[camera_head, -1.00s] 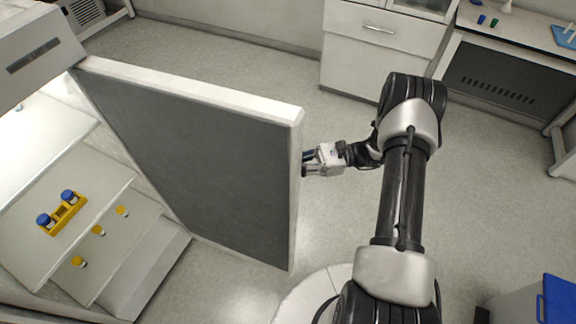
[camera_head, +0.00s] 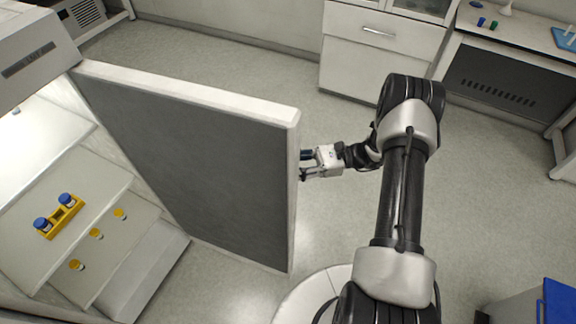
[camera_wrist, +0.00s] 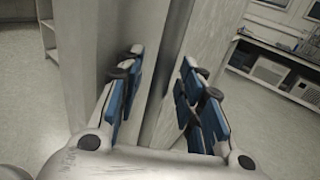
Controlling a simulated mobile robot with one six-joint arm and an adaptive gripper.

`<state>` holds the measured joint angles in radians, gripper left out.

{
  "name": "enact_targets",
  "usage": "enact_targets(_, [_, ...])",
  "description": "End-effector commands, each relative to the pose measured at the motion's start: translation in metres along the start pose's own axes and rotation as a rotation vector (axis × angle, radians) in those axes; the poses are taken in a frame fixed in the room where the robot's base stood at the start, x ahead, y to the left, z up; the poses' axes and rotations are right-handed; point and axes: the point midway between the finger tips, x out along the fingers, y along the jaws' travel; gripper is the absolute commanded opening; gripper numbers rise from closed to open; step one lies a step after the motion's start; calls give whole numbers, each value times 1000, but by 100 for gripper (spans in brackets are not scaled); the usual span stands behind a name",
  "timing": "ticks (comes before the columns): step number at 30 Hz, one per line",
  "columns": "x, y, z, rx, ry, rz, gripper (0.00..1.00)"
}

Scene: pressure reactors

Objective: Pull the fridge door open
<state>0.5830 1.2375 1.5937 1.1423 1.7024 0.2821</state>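The fridge door (camera_head: 190,165) stands wide open, swung out from the fridge (camera_head: 28,55) at left, its grey inner face and white edge showing in the head view. The lit shelves inside are exposed. My gripper (camera_head: 304,164) is at the door's outer side, just right of its free edge. In the wrist view, my gripper (camera_wrist: 160,95) has its blue-padded fingers spread apart, with pale upright surfaces of the door (camera_wrist: 195,45) behind and between them. I see no firm grip, and I cannot tell whether a finger touches the door. The handle is not clearly visible.
A yellow rack (camera_head: 60,217) with blue-capped bottles stands on a fridge shelf, with several yellow-capped vials below. A white drawer cabinet (camera_head: 350,55) and a workbench (camera_head: 520,50) stand at the back right. The floor (camera_head: 250,75) behind the door is clear.

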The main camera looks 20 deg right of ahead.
Motion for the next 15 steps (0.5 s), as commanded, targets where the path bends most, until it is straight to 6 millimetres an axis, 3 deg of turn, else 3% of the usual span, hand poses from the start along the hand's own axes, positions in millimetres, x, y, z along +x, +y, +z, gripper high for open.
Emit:
enact_targets(8, [-3, 0, 0, -1, -1, -1, 35])
enact_targets(15, [-40, -1, 0, -2, -1, -5, 35])
